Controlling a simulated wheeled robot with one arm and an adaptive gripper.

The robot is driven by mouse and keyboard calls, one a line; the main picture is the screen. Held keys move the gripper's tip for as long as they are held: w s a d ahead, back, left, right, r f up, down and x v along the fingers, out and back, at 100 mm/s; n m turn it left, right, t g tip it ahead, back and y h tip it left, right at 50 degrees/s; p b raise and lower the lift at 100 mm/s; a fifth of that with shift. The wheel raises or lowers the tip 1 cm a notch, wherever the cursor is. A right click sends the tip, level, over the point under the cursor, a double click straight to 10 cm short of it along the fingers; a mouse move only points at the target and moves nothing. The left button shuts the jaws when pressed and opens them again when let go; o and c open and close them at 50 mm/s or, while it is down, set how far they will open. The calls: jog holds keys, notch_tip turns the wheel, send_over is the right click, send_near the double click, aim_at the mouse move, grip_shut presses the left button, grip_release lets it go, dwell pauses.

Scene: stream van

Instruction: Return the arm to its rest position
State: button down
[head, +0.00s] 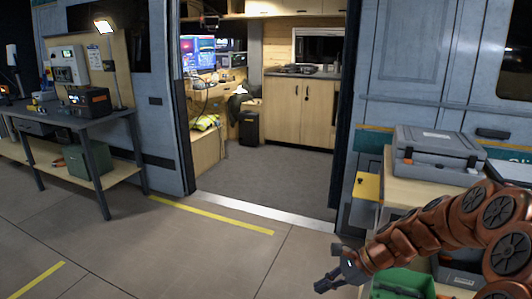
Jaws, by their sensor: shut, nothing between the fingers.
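My arm, in copper-brown segments, reaches in from the right edge of the head view. Its dark gripper (327,284) hangs at the lower right, over the floor just left of a green crate. The gripper is shut with nothing in it. The arm is bent and stretched out to the left, in front of a wooden shelf unit (400,194). The fingertips are small and dark in this view.
A grey toolbox (437,155) stands on the shelf unit, close behind my arm. The green crate (403,283) sits below the arm. A workbench (72,120) with devices stands at the left. The van doorway with its metal sill (262,212) and the middle floor are clear.

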jog(key=s+a+r+n+g+h+p, duration=0.35)
jog(key=s+r+n+p, duration=0.6)
jog(key=s+r, duration=0.65)
jog(key=s+d+r+n+h+p, duration=0.2)
jog(key=s+d+r+n+p, duration=0.1)
jog(key=s+r, duration=0.3)
jog(key=s+d+r+n+h+p, duration=0.3)
jog(key=s+r+p, duration=0.3)
jog(key=s, duration=0.3)
jog(key=shift+s+d+r+n+t, duration=0.15)
jog(key=shift+s+d+n+t, duration=0.15)
jog(key=shift+n, duration=0.45)
jog(key=shift+d+h, duration=0.2)
jog(key=shift+h, duration=0.05)
